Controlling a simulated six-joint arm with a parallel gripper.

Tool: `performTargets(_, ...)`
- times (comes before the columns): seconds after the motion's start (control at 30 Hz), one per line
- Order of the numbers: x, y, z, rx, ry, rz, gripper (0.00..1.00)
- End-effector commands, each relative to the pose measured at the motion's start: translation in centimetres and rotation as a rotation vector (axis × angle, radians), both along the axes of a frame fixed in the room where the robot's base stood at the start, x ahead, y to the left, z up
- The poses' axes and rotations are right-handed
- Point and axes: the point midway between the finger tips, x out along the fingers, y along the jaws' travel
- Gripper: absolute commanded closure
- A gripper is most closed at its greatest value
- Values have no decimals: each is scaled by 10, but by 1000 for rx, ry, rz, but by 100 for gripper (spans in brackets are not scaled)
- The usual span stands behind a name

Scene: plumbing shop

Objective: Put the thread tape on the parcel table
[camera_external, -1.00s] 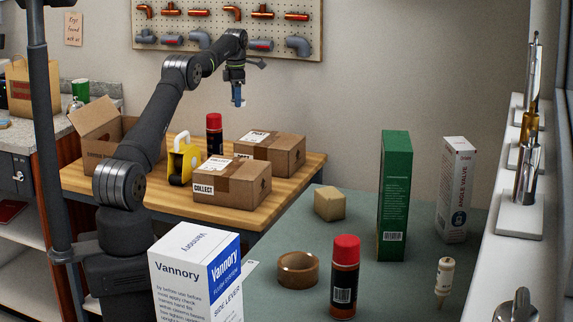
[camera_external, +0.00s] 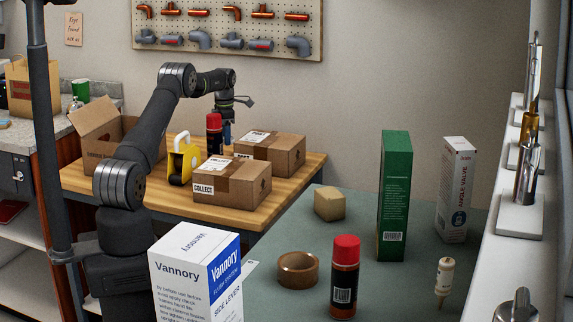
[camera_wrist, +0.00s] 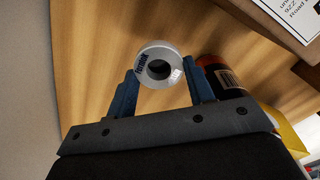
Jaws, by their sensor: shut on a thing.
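The thread tape (camera_wrist: 178,60) is a white ring with dark lettering, between my gripper's (camera_wrist: 162,84) two blue fingers in the wrist view. The fingers are shut on it. In the external view my gripper (camera_external: 227,132) points down over the back of the wooden parcel table (camera_external: 305,172), behind the red-capped can and left of the back carton. The tape is hidden there. Bare wood of the table (camera_wrist: 100,65) shows around the tape in the wrist view. I cannot tell whether the tape touches the table.
A dark red-capped can (camera_external: 214,135) stands close to the gripper; it also shows beside the right finger in the wrist view (camera_wrist: 222,76). Two taped cartons (camera_external: 232,185) (camera_external: 285,153) and a yellow item (camera_external: 183,160) occupy the table. An open carton (camera_external: 95,130) is at its left.

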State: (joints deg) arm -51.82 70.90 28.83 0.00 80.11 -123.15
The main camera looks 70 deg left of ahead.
Motion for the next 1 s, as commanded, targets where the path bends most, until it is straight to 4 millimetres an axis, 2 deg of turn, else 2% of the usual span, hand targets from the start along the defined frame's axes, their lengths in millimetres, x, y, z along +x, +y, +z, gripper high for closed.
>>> performTargets(0.3, 0, -1, -47, -3, 2, 0, 73)
performTargets(0.7, 0, 0, -52, -1, 1, 0, 73)
performTargets(0.73, 0, 0, -52, -1, 1, 0, 46)
performTargets(0.8, 0, 0, -51, -1, 1, 0, 32)
performTargets(1.0, 0, 0, -51, -1, 1, 0, 30)
